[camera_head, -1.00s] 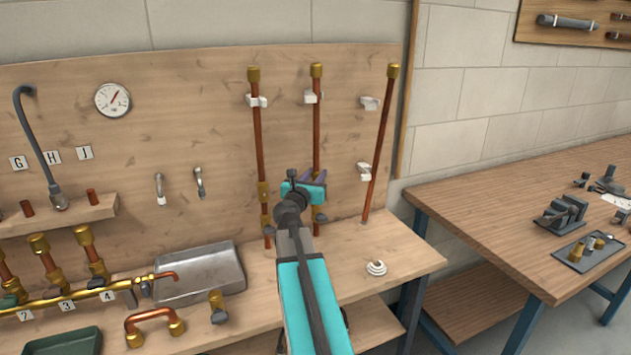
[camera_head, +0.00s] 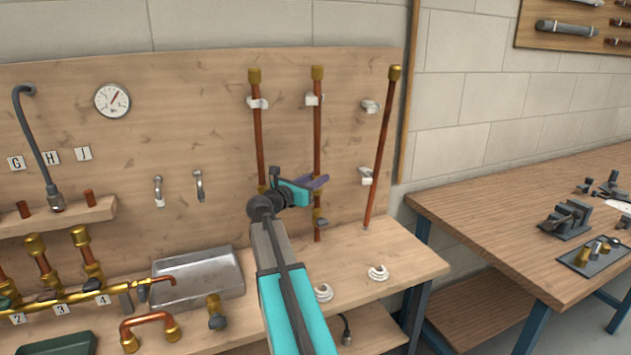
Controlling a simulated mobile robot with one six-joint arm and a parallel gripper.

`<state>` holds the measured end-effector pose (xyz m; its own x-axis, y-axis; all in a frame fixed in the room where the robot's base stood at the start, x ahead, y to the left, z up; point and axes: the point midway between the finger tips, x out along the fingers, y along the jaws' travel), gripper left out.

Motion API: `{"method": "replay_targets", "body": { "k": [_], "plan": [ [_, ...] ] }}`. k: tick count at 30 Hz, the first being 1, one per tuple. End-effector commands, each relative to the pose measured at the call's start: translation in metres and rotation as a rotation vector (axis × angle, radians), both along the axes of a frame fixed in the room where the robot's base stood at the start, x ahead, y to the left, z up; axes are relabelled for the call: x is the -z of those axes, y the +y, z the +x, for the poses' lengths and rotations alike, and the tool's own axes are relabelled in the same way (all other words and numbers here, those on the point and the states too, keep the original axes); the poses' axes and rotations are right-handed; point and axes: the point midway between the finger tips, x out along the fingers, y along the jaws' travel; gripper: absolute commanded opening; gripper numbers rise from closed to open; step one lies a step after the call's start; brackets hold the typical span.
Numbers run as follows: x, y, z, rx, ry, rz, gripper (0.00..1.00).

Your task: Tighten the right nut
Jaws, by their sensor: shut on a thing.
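Two upright copper pipes stand against the wooden back panel: a left pipe (camera_head: 258,145) and a middle pipe (camera_head: 317,140). A third copper pipe (camera_head: 382,150) leans at the right. My gripper (camera_head: 318,184) reaches in from the left, with its purple fingers shut at the lower part of the middle pipe. The right nut there is hidden by the fingers. A brass fitting (camera_head: 262,188) on the left pipe is mostly hidden behind my wrist.
White clips (camera_head: 314,99) hold the pipes. Two white tape rolls lie on the bench, one (camera_head: 378,272) at the right and one (camera_head: 323,292) beside my arm. A grey metal tray (camera_head: 198,275) and a copper bend (camera_head: 150,325) are at the left. A second bench (camera_head: 490,215) stands right.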

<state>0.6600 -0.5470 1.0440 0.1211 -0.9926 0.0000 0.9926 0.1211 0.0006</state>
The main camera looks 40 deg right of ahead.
Motion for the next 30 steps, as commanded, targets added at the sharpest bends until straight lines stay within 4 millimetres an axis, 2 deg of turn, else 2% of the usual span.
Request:
{"method": "replay_targets", "body": {
  "k": [8,9,11,12,23,30],
  "plan": [
    [-0.001,0.0,0.001,-0.003,0.0,-0.001,0.04],
    [-0.001,0.0,0.001,-0.003,0.0,-0.001,0.33],
    [-0.001,0.0,0.001,-0.003,0.0,-0.001,0.43],
    [-0.001,0.0,0.001,-0.003,0.0,-0.001,0.45],
    [0.0,0.002,0.0,-0.001,0.0,0.0,0.45],
    [0.0,0.02,-0.002,-0.003,-0.001,-0.001,0.45]
  ]
}}
